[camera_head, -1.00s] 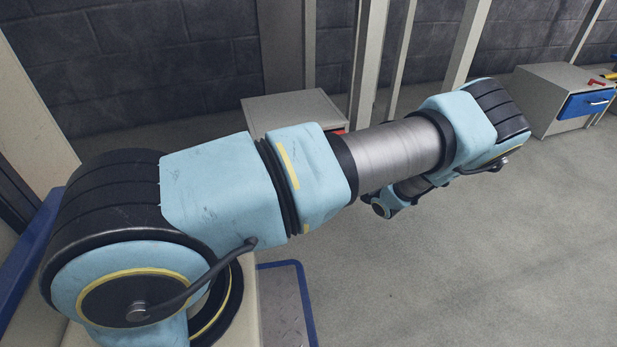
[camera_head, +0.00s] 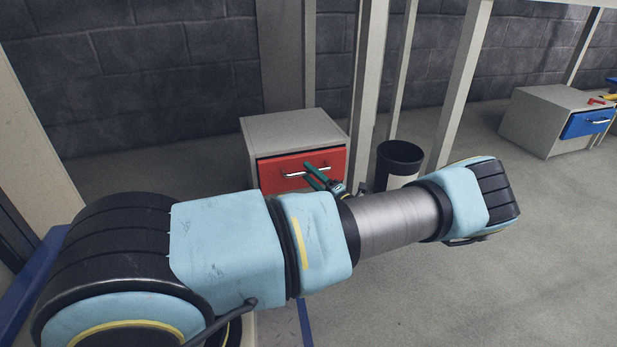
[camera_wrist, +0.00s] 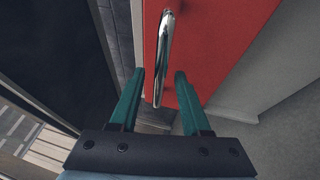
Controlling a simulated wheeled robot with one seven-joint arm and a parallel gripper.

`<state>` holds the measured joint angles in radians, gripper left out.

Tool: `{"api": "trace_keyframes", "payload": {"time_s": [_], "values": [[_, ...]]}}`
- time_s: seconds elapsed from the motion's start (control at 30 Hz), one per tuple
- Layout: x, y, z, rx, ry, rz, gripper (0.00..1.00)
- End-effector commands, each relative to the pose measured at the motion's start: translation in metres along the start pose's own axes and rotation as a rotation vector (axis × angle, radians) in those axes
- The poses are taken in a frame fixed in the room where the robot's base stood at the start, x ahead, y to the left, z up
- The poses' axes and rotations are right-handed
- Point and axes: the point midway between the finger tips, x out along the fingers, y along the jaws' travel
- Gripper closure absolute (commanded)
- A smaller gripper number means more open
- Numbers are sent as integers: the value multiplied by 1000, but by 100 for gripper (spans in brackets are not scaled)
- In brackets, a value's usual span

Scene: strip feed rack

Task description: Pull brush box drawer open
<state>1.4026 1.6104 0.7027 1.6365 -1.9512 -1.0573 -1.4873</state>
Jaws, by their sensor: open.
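A grey cabinet (camera_head: 290,128) stands by the wall with a red drawer (camera_head: 275,168) that looks shut. Its silver bar handle (camera_head: 292,175) runs across the red front. No label naming the brush box is visible. My gripper (camera_head: 307,173) is at the red front with its green fingers apart, one above and one below the bar. In the wrist view, the handle (camera_wrist: 162,50) lies between the fingers of my gripper (camera_wrist: 160,75), with a gap on both sides. The drawer's red front (camera_wrist: 210,45) fills the upper middle there.
A black bin with a white band (camera_head: 400,157) stands right of the red-drawer cabinet, near my arm. Pale rack posts (camera_head: 461,85) rise behind. Another grey cabinet (camera_head: 540,110) with a blue drawer (camera_head: 585,123) is at the far right. The floor at right is clear.

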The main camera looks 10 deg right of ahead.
Motion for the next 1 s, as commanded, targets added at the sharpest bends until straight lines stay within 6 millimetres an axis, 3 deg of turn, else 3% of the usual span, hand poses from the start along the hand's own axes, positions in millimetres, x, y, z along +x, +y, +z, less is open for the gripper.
{"api": "trace_keyframes", "payload": {"time_s": [0.4, 0.8, 1.0], "values": [[10, 0, 0, 1, 0, 0, 53], [10, 0, 0, 1, 0, 0, 98], [9, 0, 0, 1, -1, 0, 100]]}}
